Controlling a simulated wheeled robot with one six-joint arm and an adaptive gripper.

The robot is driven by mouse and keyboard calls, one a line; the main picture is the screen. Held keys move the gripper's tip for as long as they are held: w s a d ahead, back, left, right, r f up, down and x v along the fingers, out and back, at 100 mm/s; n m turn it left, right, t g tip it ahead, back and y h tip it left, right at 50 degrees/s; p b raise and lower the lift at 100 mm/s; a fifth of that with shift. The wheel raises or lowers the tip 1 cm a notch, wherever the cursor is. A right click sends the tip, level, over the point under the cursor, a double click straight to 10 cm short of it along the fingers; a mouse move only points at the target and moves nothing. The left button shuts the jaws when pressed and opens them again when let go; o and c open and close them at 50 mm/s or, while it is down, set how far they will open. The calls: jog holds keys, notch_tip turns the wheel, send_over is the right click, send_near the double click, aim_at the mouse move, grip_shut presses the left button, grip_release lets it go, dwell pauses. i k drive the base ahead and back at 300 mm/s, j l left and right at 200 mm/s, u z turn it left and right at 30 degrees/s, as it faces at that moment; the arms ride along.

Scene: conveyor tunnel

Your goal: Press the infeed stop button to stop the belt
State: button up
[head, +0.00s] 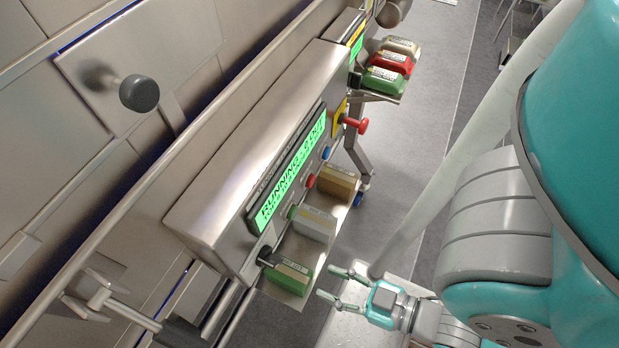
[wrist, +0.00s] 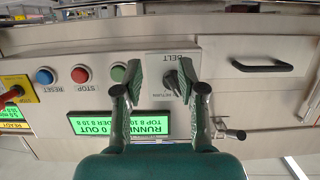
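A steel control box carries a green display (head: 290,172) that reads RUNNING. In the wrist view, where lettering is upside down, a red button (wrist: 80,73) is marked STOP, between a blue RESET button (wrist: 44,76) and a green button (wrist: 118,72). The red button also shows in the head view (head: 310,180). A red mushroom button (head: 355,124) on yellow sits farther along; it shows at the wrist view's left edge (wrist: 11,95). No infeed label is readable. My gripper (head: 327,283) is open and empty, apart from the panel, near the black selector's end. Its fingers frame the BELT selector (wrist: 172,79).
A shelf below the panel holds a green block (head: 289,277), a white block (head: 315,224) and a brown block (head: 338,180). Several more blocks sit on a farther tray (head: 378,95). A black handle (wrist: 262,67) juts out beside the panel.

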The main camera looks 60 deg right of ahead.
aim_at(311, 181)
jog(key=j+z, duration=0.35)
jog(key=k+j+z, duration=0.15)
jog(key=j+z, duration=0.25)
jog(key=j, duration=0.15)
jog(key=k+j+z, duration=0.15)
jog(key=j+z, duration=0.2)
jog(key=k+j+z, duration=0.15)
jog(key=z, duration=0.3)
jog(key=k+j+z, duration=0.2)
jog(key=z, duration=0.25)
jog(key=k+j+z, duration=0.2)
jog(key=z, duration=0.2)
jog(key=k+j+z, duration=0.15)
jog(key=z, duration=0.3)
jog(key=k, duration=0.05)
